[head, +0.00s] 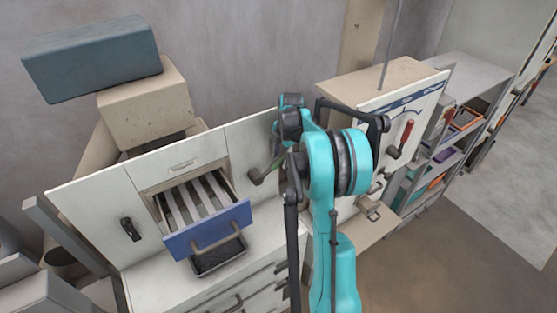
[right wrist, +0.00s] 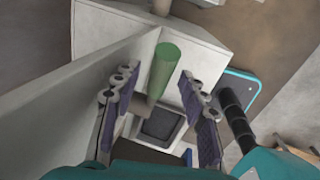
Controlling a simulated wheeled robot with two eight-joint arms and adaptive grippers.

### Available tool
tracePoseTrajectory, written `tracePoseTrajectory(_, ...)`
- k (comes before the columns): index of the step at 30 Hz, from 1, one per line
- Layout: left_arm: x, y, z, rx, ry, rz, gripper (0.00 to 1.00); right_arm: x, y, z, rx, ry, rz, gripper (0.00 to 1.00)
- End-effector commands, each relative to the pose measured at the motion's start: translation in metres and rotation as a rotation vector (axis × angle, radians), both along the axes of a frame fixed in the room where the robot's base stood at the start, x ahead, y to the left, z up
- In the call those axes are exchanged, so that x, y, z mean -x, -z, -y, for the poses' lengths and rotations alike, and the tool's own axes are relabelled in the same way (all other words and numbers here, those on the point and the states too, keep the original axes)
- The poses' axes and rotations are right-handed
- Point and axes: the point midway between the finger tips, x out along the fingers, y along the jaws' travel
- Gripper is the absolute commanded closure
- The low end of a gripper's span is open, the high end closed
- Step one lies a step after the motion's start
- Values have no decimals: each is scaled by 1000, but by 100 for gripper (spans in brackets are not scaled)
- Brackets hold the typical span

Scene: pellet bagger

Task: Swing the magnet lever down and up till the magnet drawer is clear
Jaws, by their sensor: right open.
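The magnet drawer (head: 207,230) has a blue front with a grey handle and is pulled out of the pale cabinet. Several light bars with dark gaps run along inside it. The magnet lever (head: 259,177) is on the panel to the right of the drawer. It has a dark pivot and a green grip that tilts up to the right, partly behind my right arm. In the right wrist view the green grip (right wrist: 164,72) lies between the spread fingers of my right gripper (right wrist: 157,88). The gripper is open, with gaps on both sides of the grip. My left gripper is out of view.
A dark tray (head: 218,258) lies under the drawer on the cabinet ledge. A black latch (head: 131,229) is on the left panel. A second cabinet with a red-handled lever (head: 405,138) stands to the right. Shelves (head: 465,118) with bins are farther right.

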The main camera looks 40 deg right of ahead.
Motion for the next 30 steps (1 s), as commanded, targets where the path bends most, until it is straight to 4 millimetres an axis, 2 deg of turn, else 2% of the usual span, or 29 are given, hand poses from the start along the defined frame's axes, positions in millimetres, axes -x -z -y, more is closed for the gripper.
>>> tracePoseTrajectory(6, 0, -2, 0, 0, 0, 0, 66, -4, 20, 0, 1, 0, 1, 57)
tracePoseTrajectory(14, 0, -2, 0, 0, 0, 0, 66, -4, 22, 0, 1, 0, 1, 57)
tracePoseTrajectory(16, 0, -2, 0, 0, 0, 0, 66, -4, 22, 0, 1, 0, 1, 70)
tracePoseTrajectory(19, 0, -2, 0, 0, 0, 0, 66, -4, 22, 0, 1, 0, 1, 97)
tracePoseTrajectory(20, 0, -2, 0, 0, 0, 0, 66, -4, 22, 0, 1, 0, 1, 100)
tracePoseTrajectory(30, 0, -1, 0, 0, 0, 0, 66, -5, 19, -2, 22, -1, 0, 100)
